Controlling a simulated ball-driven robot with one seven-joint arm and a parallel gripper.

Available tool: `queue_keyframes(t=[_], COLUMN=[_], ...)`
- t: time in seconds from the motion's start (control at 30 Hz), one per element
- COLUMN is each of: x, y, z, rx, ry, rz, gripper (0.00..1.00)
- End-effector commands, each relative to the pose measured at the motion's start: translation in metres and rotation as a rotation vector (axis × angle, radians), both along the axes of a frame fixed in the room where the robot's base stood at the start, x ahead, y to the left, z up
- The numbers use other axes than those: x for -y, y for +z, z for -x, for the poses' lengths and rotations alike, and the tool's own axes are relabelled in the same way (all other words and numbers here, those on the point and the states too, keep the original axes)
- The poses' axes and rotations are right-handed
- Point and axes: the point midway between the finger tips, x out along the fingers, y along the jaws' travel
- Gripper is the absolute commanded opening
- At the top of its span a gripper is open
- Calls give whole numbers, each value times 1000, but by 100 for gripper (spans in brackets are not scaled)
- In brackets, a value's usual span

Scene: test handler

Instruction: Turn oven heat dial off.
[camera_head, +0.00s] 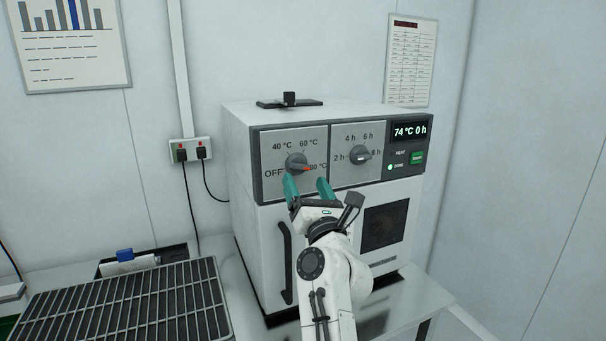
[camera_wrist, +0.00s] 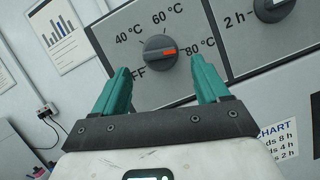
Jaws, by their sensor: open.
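The oven (camera_head: 405,215) is a white box with a dark-framed control panel, standing on a table. Its heat dial (camera_head: 297,164) is a round grey knob with an orange-red pointer, on the left part of the panel. In the wrist view the heat dial (camera_wrist: 160,54) has its pointer toward 80 °C, with OFF at lower left. My gripper (camera_head: 308,184) has teal fingers, spread apart, just below and in front of the heat dial. In the wrist view my gripper (camera_wrist: 162,75) is open and empty, with the dial seen between its fingers.
The timer dial (camera_head: 359,156) sits right of the heat dial, with a green button (camera_head: 417,158) farther right. A dark vertical door handle (camera_head: 284,262) is below the panel. A wire rack (camera_head: 130,305) lies at lower left. A black item (camera_head: 290,101) rests on top of the oven.

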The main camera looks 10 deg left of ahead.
Motion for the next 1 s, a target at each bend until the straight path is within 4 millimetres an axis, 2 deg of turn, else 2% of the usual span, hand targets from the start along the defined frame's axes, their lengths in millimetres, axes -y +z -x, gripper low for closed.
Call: queue_keyframes(t=[0.1, 0.3, 0.7, 1.0], x=[-6, -13, -16, -16], y=[7, 12, 14, 13], z=[-15, -28, -32, -31], rx=[0, 0, 0, 0], ry=[-3, -2, -2, -2], rz=[3, 3, 3, 3], gripper=[74, 74, 74, 46])
